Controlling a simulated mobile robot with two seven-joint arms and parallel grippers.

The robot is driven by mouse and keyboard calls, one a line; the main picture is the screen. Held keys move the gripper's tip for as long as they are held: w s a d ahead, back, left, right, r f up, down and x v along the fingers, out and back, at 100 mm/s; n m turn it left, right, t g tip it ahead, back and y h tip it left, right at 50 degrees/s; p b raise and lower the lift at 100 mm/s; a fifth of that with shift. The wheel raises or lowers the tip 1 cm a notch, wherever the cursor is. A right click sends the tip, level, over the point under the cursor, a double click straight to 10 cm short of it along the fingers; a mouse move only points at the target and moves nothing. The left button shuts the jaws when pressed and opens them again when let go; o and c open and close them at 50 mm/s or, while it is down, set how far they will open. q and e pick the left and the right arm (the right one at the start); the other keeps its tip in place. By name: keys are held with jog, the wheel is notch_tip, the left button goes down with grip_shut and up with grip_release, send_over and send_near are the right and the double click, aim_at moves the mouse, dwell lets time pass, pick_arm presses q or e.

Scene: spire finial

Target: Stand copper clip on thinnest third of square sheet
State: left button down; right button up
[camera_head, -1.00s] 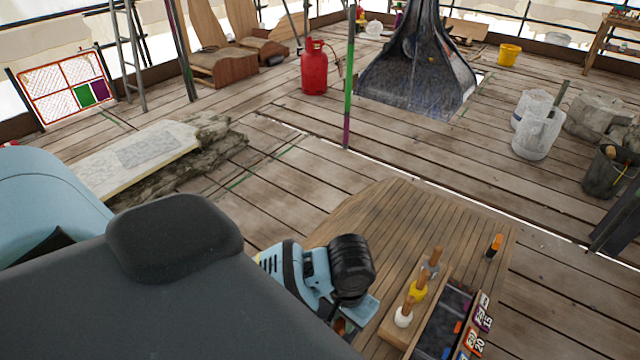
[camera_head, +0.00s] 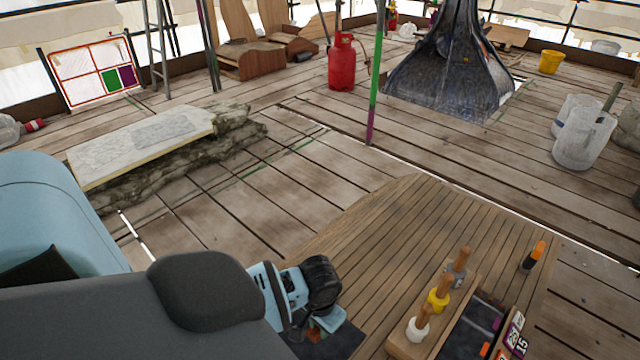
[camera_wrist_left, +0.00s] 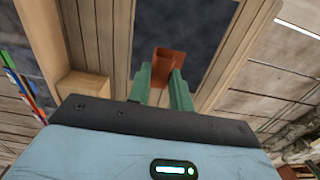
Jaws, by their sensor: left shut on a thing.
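My left gripper (camera_head: 312,330) is low over the near part of the slatted wooden table. In the left wrist view its green fingers (camera_wrist_left: 162,74) are closed on the copper clip (camera_wrist_left: 169,56), a small reddish-brown piece at the fingertips. A dark flat sheet (camera_head: 345,342) lies on the table beside and below the gripper. It also shows behind the clip in the left wrist view (camera_wrist_left: 215,28). I cannot tell its thirds apart or whether the clip touches it. My right gripper is out of view.
The wooden table (camera_head: 400,230) has free room beyond the gripper. To the right stand a wooden holder (camera_head: 402,345) with several wooden-handled tools, a dark tray (camera_head: 470,325) and an orange-topped marker (camera_head: 533,256). A stone slab (camera_head: 140,145) lies on the floor at left.

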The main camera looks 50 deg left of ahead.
pick_arm(q)
jog(key=a+f, duration=0.1)
jog(key=w+f+b, duration=0.1)
jog(key=a+f+b, duration=0.1)
jog(key=f, duration=0.1)
jog(key=shift+w+a, duration=0.35)
jog(key=shift+w, duration=0.05)
notch_tip(320, 180, down, 6)
jog(key=shift+r+b, duration=0.1)
jog(key=shift+b, duration=1)
jog(key=shift+f, duration=0.25)
notch_tip(320, 180, down, 4)
jog(key=shift+s+r+b, duration=0.1)
jog(key=shift+b, duration=0.65)
